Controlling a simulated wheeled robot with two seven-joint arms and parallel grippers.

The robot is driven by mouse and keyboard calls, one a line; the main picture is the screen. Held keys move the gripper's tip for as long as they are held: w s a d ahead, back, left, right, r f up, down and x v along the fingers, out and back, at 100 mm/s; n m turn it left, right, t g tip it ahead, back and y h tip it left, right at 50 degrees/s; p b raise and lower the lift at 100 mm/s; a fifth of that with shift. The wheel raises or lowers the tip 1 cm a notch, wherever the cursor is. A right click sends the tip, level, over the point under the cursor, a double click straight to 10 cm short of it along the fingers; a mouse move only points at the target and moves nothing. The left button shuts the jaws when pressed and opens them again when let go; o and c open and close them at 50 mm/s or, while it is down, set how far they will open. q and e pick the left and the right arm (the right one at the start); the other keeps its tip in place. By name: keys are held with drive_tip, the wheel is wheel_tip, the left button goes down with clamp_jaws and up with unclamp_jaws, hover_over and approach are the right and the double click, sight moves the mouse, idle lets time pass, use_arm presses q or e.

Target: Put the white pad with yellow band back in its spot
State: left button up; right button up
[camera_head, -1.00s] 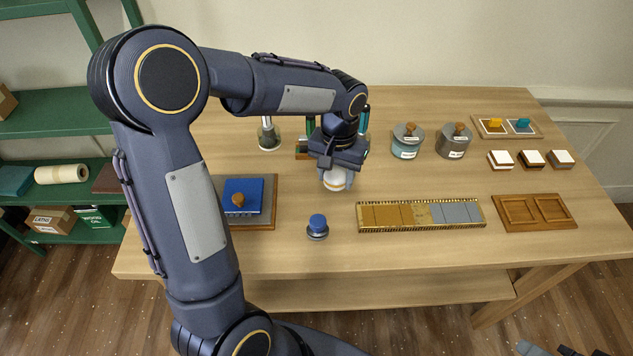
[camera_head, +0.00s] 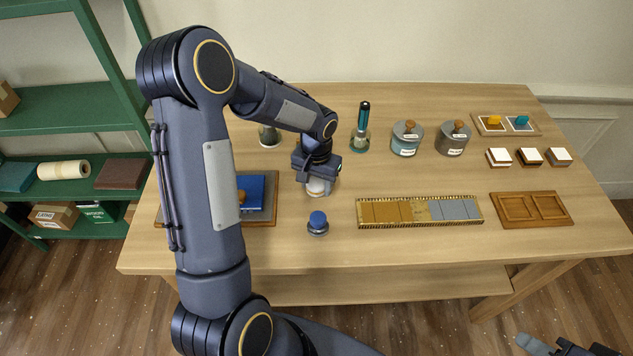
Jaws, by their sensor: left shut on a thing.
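My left gripper (camera_head: 318,176) points down over the table, left of the middle, shut on the white pad (camera_head: 318,187). Only the pad's lower white part shows below the fingers; its yellow band is hard to make out. I cannot tell whether the pad touches what is under it. A blue-topped pad (camera_head: 318,222) on a grey round base stands on the table just in front of it. My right gripper (camera_head: 566,346) shows only partly at the bottom right edge, away from the table.
A blue block on a wooden board (camera_head: 262,213) lies left, partly behind my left arm. A gilt strip (camera_head: 365,225) and a wooden two-panel tray (camera_head: 500,222) lie right. Behind stand a jar with a teal-handled tool (camera_head: 361,140) and two lidded pots (camera_head: 407,140) (camera_head: 453,140).

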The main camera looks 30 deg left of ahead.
sight(317, 182)
use_arm(q)
drive_tip(key=shift+f, duration=0.1)
drive_tip(key=o, duration=0.6)
drive_tip(key=shift+f, duration=0.1)
drive_tip(key=o, duration=0.4)
drive_tip(key=shift+o, duration=0.2)
wheel_tip(317, 182, up, 12)
drive_tip(key=s+d+r+t+h, duration=0.2)
drive_tip(key=s+d, duration=0.1)
drive_tip(key=s, duration=0.8)
drive_tip(key=s+d+r+t+h, duration=0.1)
drive_tip(key=s+d+r+t, duration=0.2)
drive_tip(key=s, duration=0.8)
drive_tip(key=shift+d+t+h+b, duration=0.3)
drive_tip(key=shift+d+h, duration=0.1)
drive_tip(key=shift+d, duration=0.3)
